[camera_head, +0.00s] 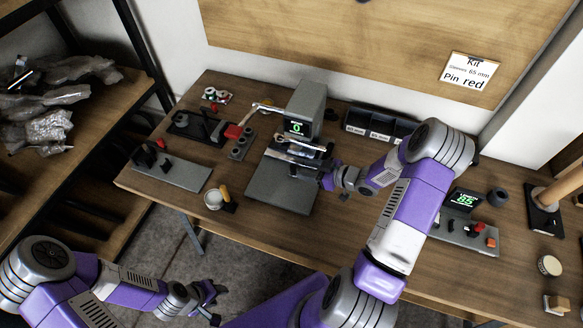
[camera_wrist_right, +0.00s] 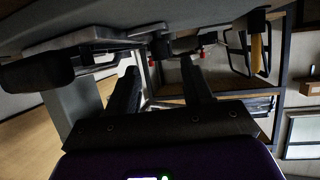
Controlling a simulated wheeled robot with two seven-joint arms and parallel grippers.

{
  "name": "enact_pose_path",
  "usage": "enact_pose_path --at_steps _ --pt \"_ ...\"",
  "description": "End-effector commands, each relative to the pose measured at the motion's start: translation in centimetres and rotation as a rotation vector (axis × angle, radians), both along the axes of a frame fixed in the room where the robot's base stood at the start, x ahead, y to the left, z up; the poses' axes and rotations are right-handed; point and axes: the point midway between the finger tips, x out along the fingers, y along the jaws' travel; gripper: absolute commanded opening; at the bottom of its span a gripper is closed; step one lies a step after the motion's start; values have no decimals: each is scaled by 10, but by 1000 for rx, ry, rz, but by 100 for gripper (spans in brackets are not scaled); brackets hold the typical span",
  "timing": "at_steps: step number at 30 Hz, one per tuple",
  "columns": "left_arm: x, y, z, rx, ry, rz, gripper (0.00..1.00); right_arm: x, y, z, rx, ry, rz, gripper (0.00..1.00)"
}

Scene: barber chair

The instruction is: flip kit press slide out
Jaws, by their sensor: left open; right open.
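The grey press (camera_head: 304,105) stands at the back middle of the table, its small screen reading 0. A flat metal slide or fixture (camera_head: 298,158) sits under its head, above the grey base plate (camera_head: 281,186). My right gripper (camera_head: 322,176) is at the right side of this fixture, open. In the right wrist view its two dark fingers (camera_wrist_right: 160,88) are spread, with the press's grey underside close above them; whether they touch it cannot be told. My left gripper (camera_head: 212,304) is open and empty, low at the front, over the floor.
A card (camera_head: 470,73) reads Kit, Sleeves 65 mm, Pin red. Labelled black bins (camera_head: 381,124) stand behind my right arm. A gauge with a green screen (camera_head: 463,200) is at the right. A white cup (camera_head: 213,199) and a grey fixture plate (camera_head: 174,173) are at the left.

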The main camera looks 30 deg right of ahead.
Motion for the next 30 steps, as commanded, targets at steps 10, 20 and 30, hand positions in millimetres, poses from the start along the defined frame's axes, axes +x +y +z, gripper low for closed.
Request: enact_pose_path --at_steps 10,20,30 --pt "0 0 -7 0 0 0 43 42 26 -20 1 0 2 50" --pt "0 0 -8 0 0 0 43 50 31 -23 1 0 0 50" --pt "0 0 -8 0 0 0 43 50 31 -23 1 0 0 12"
